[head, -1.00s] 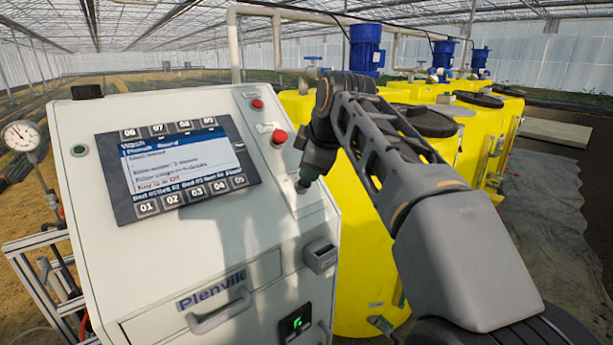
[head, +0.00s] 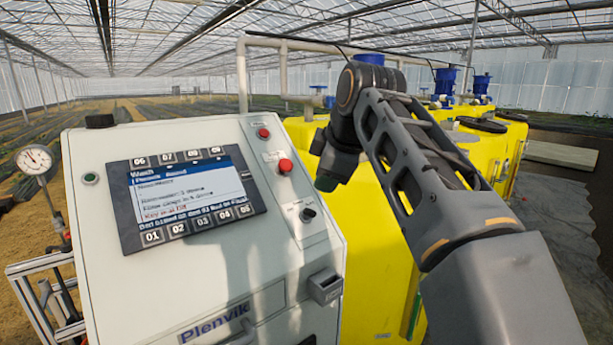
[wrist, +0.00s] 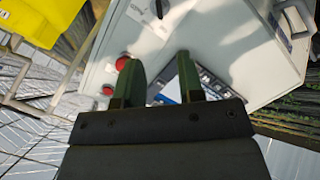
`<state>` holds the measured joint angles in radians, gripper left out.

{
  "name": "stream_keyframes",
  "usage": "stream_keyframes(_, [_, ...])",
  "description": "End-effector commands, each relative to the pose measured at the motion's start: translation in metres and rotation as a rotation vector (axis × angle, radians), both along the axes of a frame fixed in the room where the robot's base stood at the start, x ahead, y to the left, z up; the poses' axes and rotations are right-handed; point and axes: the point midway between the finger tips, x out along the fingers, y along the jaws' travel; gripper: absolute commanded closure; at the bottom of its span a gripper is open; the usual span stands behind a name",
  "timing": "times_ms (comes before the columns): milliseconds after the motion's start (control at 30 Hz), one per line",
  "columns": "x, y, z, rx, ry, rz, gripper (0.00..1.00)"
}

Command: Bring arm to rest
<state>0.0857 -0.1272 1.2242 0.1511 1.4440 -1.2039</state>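My arm reaches in from the right in the head view, with my gripper (head: 326,182) beside the cabinet's upper right edge. In the wrist view my gripper (wrist: 158,80) has its two green fingers apart, with nothing held between them. The pale cabinet (head: 200,265) carries a tilted screen (head: 190,195) with small, partly legible text. A black knob (head: 308,214) sits on the right strip of the panel, apart from my gripper. It also shows at the top of the wrist view (wrist: 159,10).
Two red buttons (head: 285,166) (head: 264,133) sit above the knob. Yellow tanks (head: 375,240) stand close behind my arm, with blue motors (head: 445,80) on top. A pressure gauge (head: 35,159) stands at the left. Pipework (head: 283,80) runs behind the cabinet.

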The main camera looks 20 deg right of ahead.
Motion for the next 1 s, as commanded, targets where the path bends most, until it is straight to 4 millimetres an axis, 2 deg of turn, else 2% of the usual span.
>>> stream_keyframes(167, [-0.002, 0.001, -0.013, 0.027, 0.021, -0.042, 0.65])
stream_keyframes(267, [-0.008, 0.002, -0.041, 0.080, 0.062, -0.140, 0.65])
stream_keyframes(467, [-0.036, 0.007, -0.134, 0.226, 0.172, -0.448, 0.65])
stream_keyframes(600, [-0.066, 0.009, -0.203, 0.307, 0.235, -0.660, 0.65])
stream_keyframes(700, [-0.089, 0.010, -0.246, 0.350, 0.269, -0.789, 0.65])
stream_keyframes(833, [-0.113, 0.010, -0.288, 0.390, 0.298, -0.916, 0.65])
stream_keyframes(1000, [-0.133, 0.009, -0.319, 0.415, 0.316, -1.008, 0.65])
